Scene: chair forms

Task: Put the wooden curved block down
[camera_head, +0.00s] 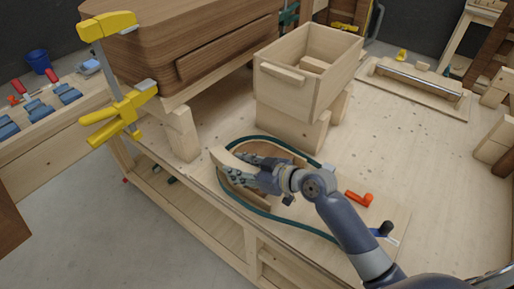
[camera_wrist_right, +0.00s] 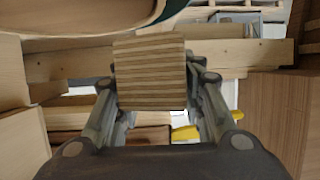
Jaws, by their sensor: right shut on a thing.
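My right gripper (camera_head: 248,178) is shut on the wooden curved block (camera_head: 219,157), over the front part of the workbench. The block's pale end sticks out to the left of the fingers in the head view. In the right wrist view its striped, layered end (camera_wrist_right: 150,72) sits between the two fingers. The gripper and block are over a curved wooden form with a dark green edge strip (camera_head: 236,200). The gripper hides part of the block, and I cannot tell whether the block touches the form or bench. My left gripper is not in view.
A pale open wooden box (camera_head: 290,92) stands on blocks behind the gripper. A large brown wooden form (camera_head: 190,45) with a yellow clamp (camera_head: 112,118) is at the left. An orange-red handle (camera_head: 360,198) lies right of my gripper. The bench's right side (camera_head: 410,150) has free room.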

